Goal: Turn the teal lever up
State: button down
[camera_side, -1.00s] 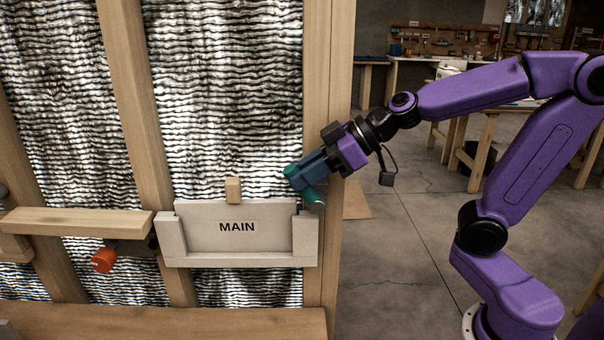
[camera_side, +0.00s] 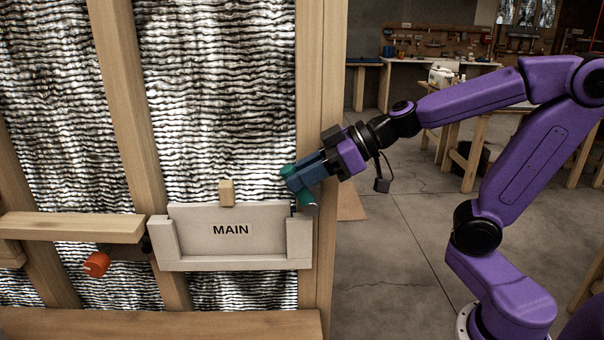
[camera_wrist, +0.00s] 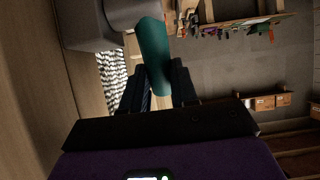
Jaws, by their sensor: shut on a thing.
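The teal lever (camera_side: 307,199) shows at the upper right of the beige panel marked MAIN (camera_side: 190,224) in the side view. Its other end (camera_side: 287,170) shows up and to the left, beyond my fingers. My gripper (camera_side: 298,183) reaches in from the right and is shut on the lever, hiding its middle. In the wrist view the teal lever (camera_wrist: 153,50) runs down between the two dark fingers of my gripper (camera_wrist: 157,84). The lever's pivot cannot be made out in the side view.
A wooden ledge (camera_side: 70,226) and an orange-red knob (camera_side: 96,264) are left of the panel. A small wooden block (camera_side: 226,193) stands at the panel's top edge. A wooden stud (camera_side: 323,120) rises close behind my gripper. The floor to the right is open.

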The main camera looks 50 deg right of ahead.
jog(key=c, duration=0.9)
grip_release()
jog(key=shift+o, duration=0.2)
jog(key=v, duration=1.7)
jog(key=shift+s+r, duration=0.15)
